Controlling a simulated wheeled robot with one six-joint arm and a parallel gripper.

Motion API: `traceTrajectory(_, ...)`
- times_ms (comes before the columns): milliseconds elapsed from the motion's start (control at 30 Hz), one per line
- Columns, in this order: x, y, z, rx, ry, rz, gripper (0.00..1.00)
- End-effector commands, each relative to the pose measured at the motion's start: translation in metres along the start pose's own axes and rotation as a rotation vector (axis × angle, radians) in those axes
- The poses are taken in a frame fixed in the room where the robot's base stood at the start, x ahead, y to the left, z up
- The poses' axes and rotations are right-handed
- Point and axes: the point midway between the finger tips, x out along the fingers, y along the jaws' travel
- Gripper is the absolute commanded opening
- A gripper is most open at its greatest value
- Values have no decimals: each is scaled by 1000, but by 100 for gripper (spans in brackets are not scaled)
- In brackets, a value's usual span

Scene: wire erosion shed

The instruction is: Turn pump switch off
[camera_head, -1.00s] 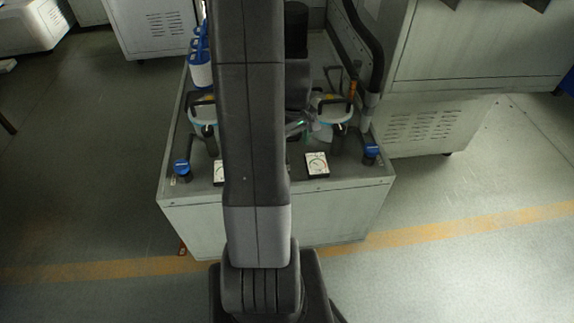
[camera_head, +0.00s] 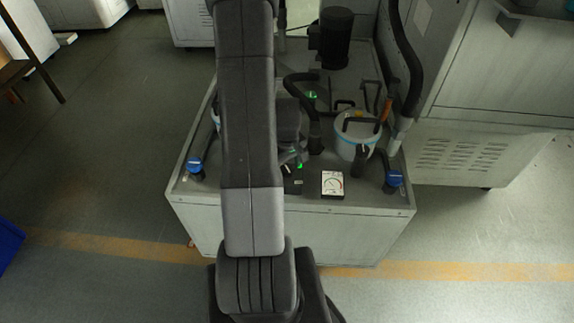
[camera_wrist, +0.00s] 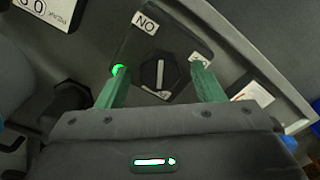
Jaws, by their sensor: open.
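The pump switch is a black rotary knob (camera_wrist: 155,80) with a white line, set on a dark square plate (camera_wrist: 184,34). The line lies close to upright in the wrist view. An ON label (camera_wrist: 146,21) reads upside down at the plate's upper edge; another white label (camera_wrist: 200,58) at the right is partly covered. In the head view my arm mostly hides the gripper and switch.
A machine cabinet (camera_head: 470,150) stands close on the right. Open floor (camera_head: 110,110) lies at left.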

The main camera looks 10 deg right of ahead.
Motion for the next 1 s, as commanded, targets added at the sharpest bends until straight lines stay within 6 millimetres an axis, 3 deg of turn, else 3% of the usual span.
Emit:
traceTrajectory(100, 0, 0, 0, 0, 0, 0, 59)
traceTrajectory(333, 0, 0, 0, 0, 0, 0, 17)
traceTrajectory(667, 1, 0, 0, 42, 0, 0, 17)
traceTrajectory(1000, 2, 0, 0, 270, 1, 0, 17)
